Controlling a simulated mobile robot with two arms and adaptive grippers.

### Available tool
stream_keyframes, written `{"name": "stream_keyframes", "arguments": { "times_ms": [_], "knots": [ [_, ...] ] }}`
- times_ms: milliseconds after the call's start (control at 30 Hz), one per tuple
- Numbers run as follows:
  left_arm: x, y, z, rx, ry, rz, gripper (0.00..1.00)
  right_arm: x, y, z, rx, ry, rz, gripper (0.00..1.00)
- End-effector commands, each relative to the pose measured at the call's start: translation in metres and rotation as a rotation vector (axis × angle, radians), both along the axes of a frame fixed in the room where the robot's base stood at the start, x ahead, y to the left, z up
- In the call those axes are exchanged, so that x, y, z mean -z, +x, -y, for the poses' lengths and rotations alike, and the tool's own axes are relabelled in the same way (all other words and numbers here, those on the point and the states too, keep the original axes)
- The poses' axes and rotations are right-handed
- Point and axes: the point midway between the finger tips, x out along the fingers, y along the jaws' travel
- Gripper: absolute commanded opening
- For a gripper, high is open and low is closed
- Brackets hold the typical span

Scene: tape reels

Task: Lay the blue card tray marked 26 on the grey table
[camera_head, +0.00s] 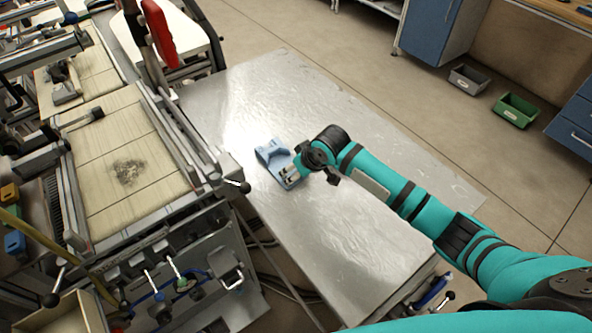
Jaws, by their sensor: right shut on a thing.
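The blue card tray (270,153) is at the left part of the shiny grey table (370,248), near the table's edge beside the machine. My right gripper (290,174) is shut on the tray's near right side. Whether the tray rests on the table or is held just above it, I cannot tell. The marking 26 cannot be read at this size. The gripper hides part of the tray. My left gripper is not in view.
A machine with pale wooden panels (95,160) and levers stands along the table's left edge. The table is bare around the tray. A grey bin (468,79) and a green bin (516,110) stand on the floor at the upper right, near blue cabinets (430,28).

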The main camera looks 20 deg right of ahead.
Motion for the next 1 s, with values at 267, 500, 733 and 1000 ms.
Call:
{"name": "stream_keyframes", "arguments": {
  "times_ms": [267,500,733,1000],
  "knots": [
    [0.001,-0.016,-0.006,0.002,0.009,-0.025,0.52,0.000,0.000,0.000,0.000,0.000,-0.001,0.72],
    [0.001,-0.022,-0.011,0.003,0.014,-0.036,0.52,-0.003,0.000,0.000,0.000,0.000,0.001,0.72],
    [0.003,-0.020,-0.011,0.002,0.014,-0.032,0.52,-0.033,-0.014,0.009,-0.001,0.000,0.004,0.72],
    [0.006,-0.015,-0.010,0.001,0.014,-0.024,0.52,-0.082,-0.038,0.023,-0.001,-0.002,0.003,0.72]
  ]
}}
